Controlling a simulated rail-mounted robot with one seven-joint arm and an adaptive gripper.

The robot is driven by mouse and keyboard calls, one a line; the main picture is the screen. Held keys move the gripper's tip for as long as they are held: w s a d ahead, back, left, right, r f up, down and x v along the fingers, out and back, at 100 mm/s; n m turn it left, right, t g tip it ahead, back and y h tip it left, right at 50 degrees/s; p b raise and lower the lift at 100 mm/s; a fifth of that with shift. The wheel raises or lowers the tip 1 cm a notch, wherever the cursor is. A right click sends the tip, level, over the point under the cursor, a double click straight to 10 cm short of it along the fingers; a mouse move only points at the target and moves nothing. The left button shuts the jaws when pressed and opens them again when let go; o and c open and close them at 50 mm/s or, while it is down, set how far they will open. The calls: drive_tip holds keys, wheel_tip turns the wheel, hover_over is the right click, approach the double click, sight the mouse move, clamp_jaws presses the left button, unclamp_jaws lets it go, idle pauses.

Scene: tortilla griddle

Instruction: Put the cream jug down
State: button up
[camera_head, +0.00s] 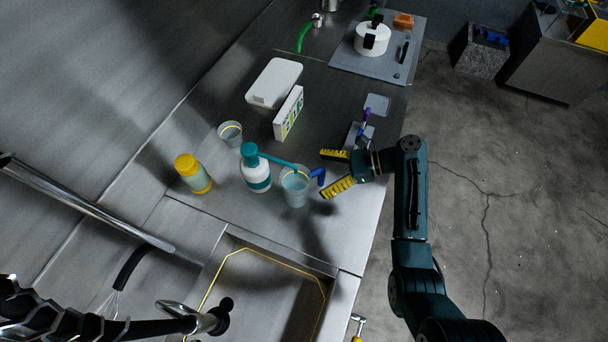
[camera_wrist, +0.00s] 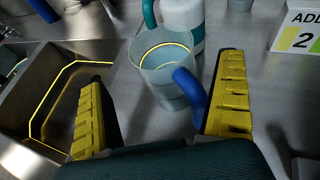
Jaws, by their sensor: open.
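The cream jug (camera_head: 295,190) is a translucent grey-blue cup with a yellow line inside and a blue handle. It stands upright on the steel counter (camera_head: 340,232), its handle towards my gripper. My gripper (camera_head: 323,174) is open to the right of the jug, its yellow-padded fingers apart. In the wrist view, the jug (camera_wrist: 163,75) shows ahead of and between the fingers. The handle lies between them, nearer the right finger; I cannot tell if they touch. Nothing is gripped.
A white bottle with a teal pump (camera_head: 256,172) stands left of the jug, its spout reaching towards the jug. A yellow-capped bottle (camera_head: 193,175), another cup (camera_head: 230,134) and a number sign (camera_head: 288,112) are nearby. The sink (camera_head: 262,290) is in front.

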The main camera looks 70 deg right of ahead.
drive_tip(key=v, duration=0.4)
drive_tip(key=shift+s+d+r, duration=0.1)
drive_tip(key=shift+s, duration=0.15)
idle(0.3)
